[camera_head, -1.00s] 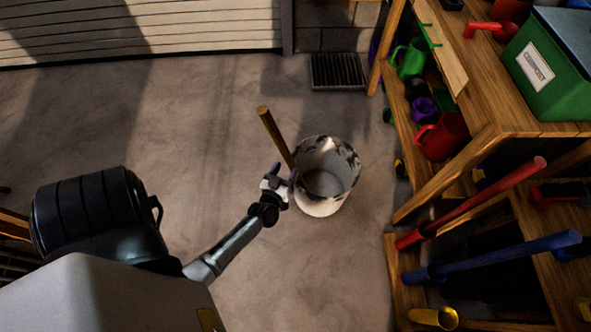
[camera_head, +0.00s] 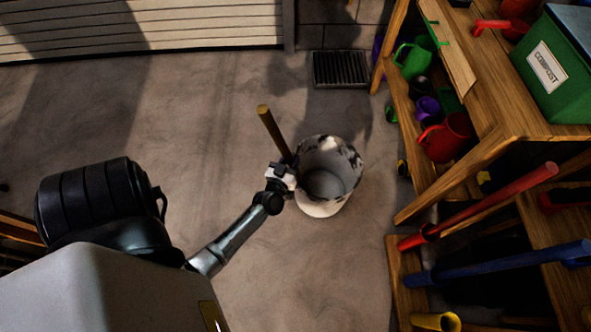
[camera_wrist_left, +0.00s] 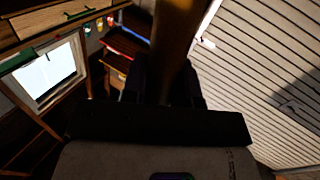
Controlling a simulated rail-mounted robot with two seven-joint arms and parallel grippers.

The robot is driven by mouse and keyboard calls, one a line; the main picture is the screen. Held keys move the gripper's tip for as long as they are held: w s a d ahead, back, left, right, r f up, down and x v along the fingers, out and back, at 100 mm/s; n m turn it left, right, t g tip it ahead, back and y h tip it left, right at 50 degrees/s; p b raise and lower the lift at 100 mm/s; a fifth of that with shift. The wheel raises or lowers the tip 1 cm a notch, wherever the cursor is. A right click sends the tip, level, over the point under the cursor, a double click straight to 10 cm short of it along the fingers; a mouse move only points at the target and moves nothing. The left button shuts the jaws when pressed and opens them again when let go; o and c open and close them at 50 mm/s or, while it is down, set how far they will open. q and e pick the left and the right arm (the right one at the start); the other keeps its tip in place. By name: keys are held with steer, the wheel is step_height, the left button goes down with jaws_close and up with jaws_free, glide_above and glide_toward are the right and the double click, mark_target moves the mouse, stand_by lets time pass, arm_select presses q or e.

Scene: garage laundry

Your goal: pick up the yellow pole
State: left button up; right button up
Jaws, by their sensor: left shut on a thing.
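The yellow pole (camera_head: 272,130) stands at a tilt at the left side of a white, dark-stained bucket (camera_head: 328,200). Its upper end points up and left in the head view. My left gripper (camera_head: 287,170) is shut on the pole at the bucket's left rim. In the left wrist view the pole (camera_wrist_left: 177,45) runs up from between the dark fingers (camera_wrist_left: 165,88). The pole's lower end is hidden behind the gripper and bucket. My right gripper is not in view.
A wooden shelf unit (camera_head: 480,150) on the right holds watering cans and a green compost bin (camera_head: 560,75). A red pole (camera_head: 490,205), a blue pole (camera_head: 500,262) and a yellow tube (camera_head: 437,321) lie there. A floor grate (camera_head: 340,69) is behind the bucket. The floor left of it is clear.

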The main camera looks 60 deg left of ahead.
mark_target(287, 153)
arm_select(q)
steer(key=shift+s+d, duration=0.1)
jaws_close()
steer(key=shift+r, duration=0.1)
step_height(287, 153, up, 8)
steer(key=p, duration=0.6)
steer(key=shift+r, duration=0.2)
steer(key=shift+r+p, duration=0.45)
steer(key=shift+r, duration=0.3)
steer(key=s+r+p, duration=0.1)
steer(key=r+p, duration=0.6)
steer(key=p, duration=0.1)
steer(key=s+r+p, duration=0.2)
steer(key=r+p, duration=0.6)
steer(key=p, duration=0.1)
steer(key=s+r+p, duration=0.2)
steer(key=r+p, duration=0.6)
steer(key=p, duration=0.1)
steer(key=shift+r, duration=0.25)
steer(key=shift+w, duration=0.1)
